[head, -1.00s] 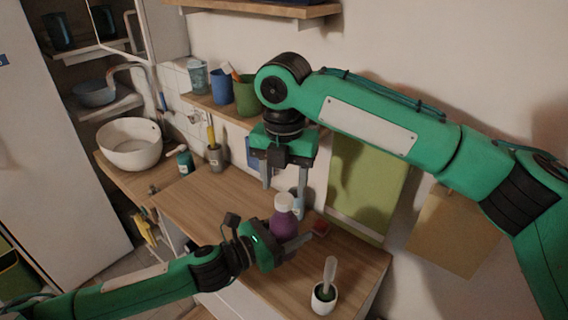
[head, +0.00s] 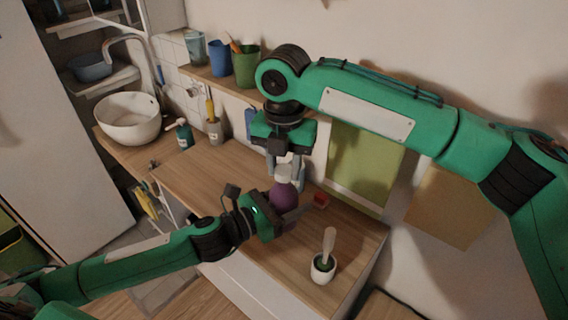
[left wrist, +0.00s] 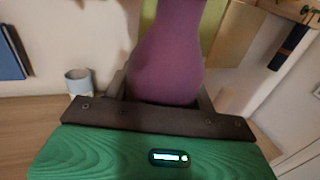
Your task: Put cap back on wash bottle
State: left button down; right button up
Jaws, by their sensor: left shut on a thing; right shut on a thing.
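The purple wash bottle (head: 284,197) stands upright above the wooden counter. It also fills the upper middle of the left wrist view (left wrist: 165,65). My left gripper (head: 287,212) is shut on its body from the side, with a finger on each side. A white cap (head: 283,173) sits at the bottle's top, in line with it. My right gripper (head: 285,170) points down from above, its fingers closed on either side of the cap. Whether the cap is fully seated on the neck cannot be told. The bottle's top is outside the left wrist view.
The wooden counter (head: 205,185) is clear to the left. A small red item (head: 320,199) lies right of the bottle. A white pot with a brush (head: 323,267) stands near the front. A dark teal bottle (head: 184,135) and a basin (head: 129,118) are at the back left.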

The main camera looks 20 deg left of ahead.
jog(key=m, duration=1.1)
jog(key=shift+s+m, duration=0.1)
jog(key=shift+m, duration=0.2)
jog(key=m, duration=1.6)
jog(key=o, duration=1.1)
jog(key=shift+o, duration=0.2)
